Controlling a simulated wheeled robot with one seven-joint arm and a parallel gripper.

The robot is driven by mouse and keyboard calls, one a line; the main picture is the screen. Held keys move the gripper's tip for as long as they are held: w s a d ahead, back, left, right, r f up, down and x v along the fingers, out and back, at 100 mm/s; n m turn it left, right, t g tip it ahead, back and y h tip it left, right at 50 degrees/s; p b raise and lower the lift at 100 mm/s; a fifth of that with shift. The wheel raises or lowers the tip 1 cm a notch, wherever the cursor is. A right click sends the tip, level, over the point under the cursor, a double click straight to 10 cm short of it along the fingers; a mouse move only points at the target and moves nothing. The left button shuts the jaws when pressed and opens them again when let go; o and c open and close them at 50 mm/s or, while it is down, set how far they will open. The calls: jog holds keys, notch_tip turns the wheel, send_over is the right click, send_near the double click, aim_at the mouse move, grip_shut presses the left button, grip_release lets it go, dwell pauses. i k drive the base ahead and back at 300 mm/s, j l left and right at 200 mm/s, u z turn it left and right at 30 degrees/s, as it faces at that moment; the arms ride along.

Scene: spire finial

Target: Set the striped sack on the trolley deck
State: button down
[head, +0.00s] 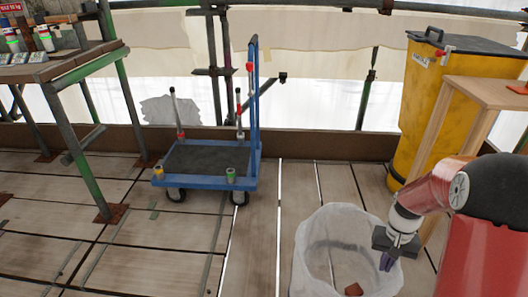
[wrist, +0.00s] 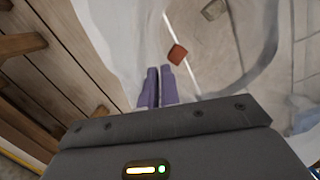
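The blue trolley (head: 248,165) stands left of the middle in the head view, with a bare dark grey deck (head: 205,160). I see no clearly striped sack in either view. A pale, translucent open bag (head: 315,240) stands on the floor at bottom centre, with a red-brown piece (head: 353,289) inside; its pale wall (wrist: 205,80) also shows in the wrist view. My gripper (head: 387,263) is at the bag's right rim, pointing down. Its purple fingers (wrist: 157,72) are close together, with only a thin gap and nothing visible held between them.
A yellow bin (head: 432,95) and a wooden stand (head: 487,92) are at the right. A green-legged bench (head: 75,62) with small items is at the left. Upright rods and small coloured cylinders sit at the trolley's edges. The plank floor between bag and trolley is clear.

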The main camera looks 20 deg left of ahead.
aim_at(200, 160)
jog(key=i+j, duration=0.1)
jog(key=j, duration=1)
jog(key=i+j, duration=0.15)
jog(key=j, duration=0.4)
jog(key=i+j, duration=0.1)
jog(key=j, duration=0.95)
jog(key=i+j, duration=0.15)
jog(key=j, duration=0.4)
